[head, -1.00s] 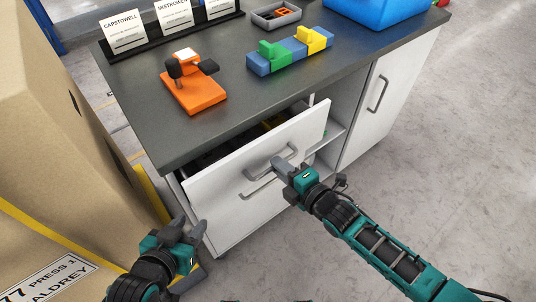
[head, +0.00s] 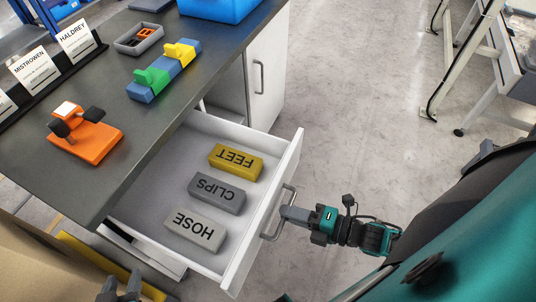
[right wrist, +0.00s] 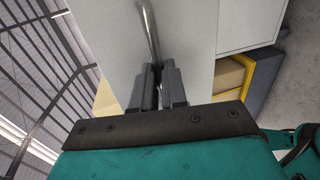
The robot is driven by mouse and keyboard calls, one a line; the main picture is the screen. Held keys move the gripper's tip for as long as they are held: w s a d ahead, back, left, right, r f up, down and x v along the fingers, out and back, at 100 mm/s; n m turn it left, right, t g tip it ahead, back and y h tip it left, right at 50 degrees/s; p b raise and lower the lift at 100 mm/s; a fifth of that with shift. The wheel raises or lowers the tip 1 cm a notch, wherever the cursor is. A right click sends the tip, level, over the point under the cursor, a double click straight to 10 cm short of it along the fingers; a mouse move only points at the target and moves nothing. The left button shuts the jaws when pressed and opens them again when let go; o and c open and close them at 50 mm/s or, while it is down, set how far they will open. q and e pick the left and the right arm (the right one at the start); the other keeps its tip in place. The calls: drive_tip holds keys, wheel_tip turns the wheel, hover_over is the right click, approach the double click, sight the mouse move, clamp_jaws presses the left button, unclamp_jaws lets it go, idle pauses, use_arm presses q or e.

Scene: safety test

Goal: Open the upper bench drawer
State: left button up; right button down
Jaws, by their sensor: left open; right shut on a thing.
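The upper bench drawer (head: 150,206) stands pulled far out of the grey-topped bench (head: 105,165). Inside lie a yellow block marked FEET (head: 236,161), a grey block marked CLIPS (head: 217,193) and a pale block marked HOSE (head: 195,231). My right gripper (head: 287,214) is shut on the drawer's bar handle (head: 279,213). In the right wrist view the handle (right wrist: 148,25) runs between the fingers (right wrist: 159,85). My left gripper (head: 120,288) is open and empty at the bottom edge of the head view, below the drawer.
On the bench top stand an orange fixture (head: 86,140), a blue rail with green and yellow blocks (head: 165,70), a grey tray (head: 138,38) and name cards (head: 76,38). A cardboard box (head: 30,262) is at lower left. Floor (head: 350,110) right of the bench is clear.

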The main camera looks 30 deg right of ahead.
drive_tip(key=v, duration=0.3)
drive_tip(key=shift+s+d+f, duration=0.2)
drive_tip(key=shift+f, duration=0.05)
drive_tip(key=c, duration=1.2)
unclamp_jaws()
